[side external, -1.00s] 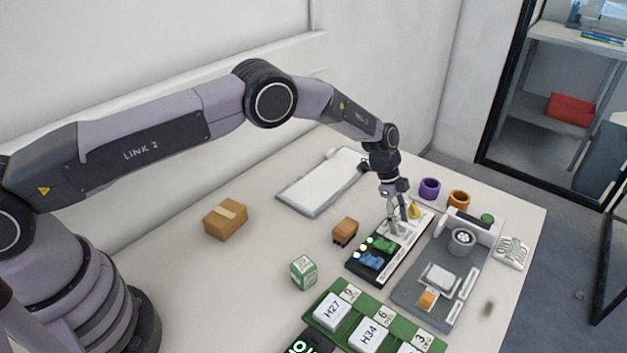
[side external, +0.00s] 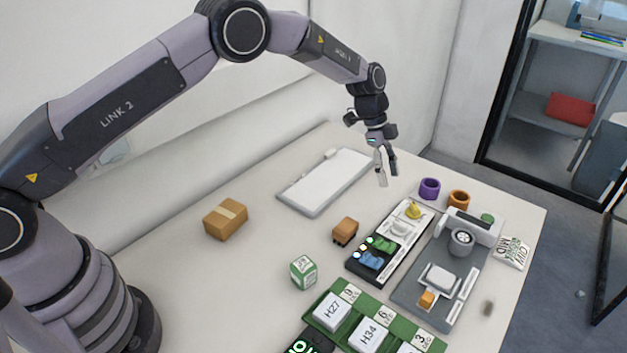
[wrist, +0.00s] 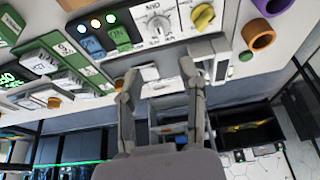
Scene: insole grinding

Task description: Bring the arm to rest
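My gripper (side external: 388,178) hangs in the air, pointing down, above the back right of the table. It is clear of the control panel (side external: 357,268) below it. In the wrist view my gripper (wrist: 158,72) shows two fingers standing apart with nothing between them. The panel carries a yellow knob (side external: 413,211), a grey dial (wrist: 159,24), a green switch (wrist: 118,38) and a blue switch (wrist: 92,46). Small lamps glow beside the switches.
The grinding machine (side external: 404,288) stands right of the panel. Purple (side external: 429,188) and orange (side external: 458,199) rings sit behind it. A white board (side external: 325,182), a cardboard box (side external: 226,219), a small brown block (side external: 345,231) and a green tray (side external: 318,299) are around the table. The left front table is clear.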

